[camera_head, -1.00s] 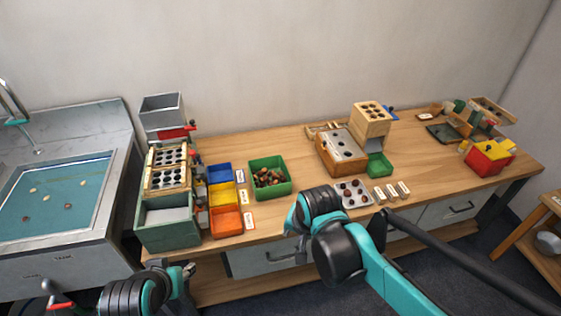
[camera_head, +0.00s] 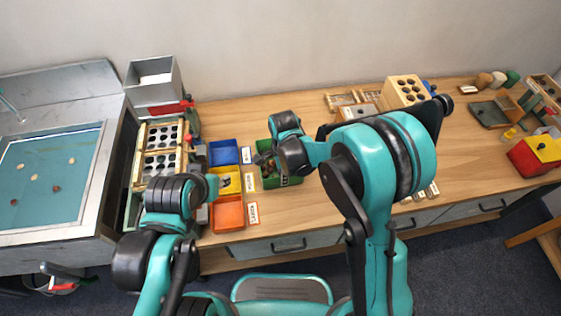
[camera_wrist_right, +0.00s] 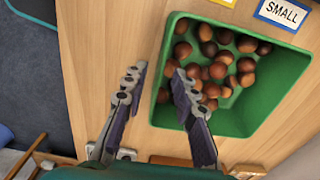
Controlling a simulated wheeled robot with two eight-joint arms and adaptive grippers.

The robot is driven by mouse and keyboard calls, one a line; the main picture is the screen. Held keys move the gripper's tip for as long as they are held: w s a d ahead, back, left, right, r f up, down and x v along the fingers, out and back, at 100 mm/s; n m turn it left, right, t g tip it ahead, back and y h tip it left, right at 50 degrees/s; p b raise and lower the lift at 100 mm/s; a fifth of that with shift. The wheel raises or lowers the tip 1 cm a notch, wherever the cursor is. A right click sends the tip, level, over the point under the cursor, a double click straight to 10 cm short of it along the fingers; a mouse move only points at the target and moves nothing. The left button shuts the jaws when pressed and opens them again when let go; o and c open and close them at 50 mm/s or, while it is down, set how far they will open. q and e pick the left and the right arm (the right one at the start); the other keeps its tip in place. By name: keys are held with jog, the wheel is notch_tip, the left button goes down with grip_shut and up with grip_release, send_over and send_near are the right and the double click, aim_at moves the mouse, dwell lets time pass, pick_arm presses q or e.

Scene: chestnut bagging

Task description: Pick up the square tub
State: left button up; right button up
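The square tub (camera_head: 291,181) is green and holds brown chestnuts. In the head view my right arm and gripper partly cover it. In the right wrist view the tub (camera_wrist_right: 262,100) stands on the table with chestnuts heaped toward its upper left. My right gripper (camera_wrist_right: 157,74) is open above it, one finger outside and one inside the line of the tub's left wall. No contact with the wall shows. My left gripper (camera_head: 205,165) is over the left end of the table near the colored bins, and its fingers do not show clearly.
Blue (camera_head: 223,152), yellow (camera_head: 230,187) and orange (camera_head: 228,213) bins stand left of the tub. A "SMALL" label (camera_wrist_right: 284,13) lies beside it. A holed wooden sorter (camera_head: 160,150) is at left. A holed wooden block (camera_head: 405,92) stands right. Table behind the tub is clear.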

notch_tip(320, 180, down, 5)
jog(key=b, duration=0.2)
jog(key=shift+d+f+b, duration=0.15)
jog(key=shift+b, duration=0.15)
grip_shut()
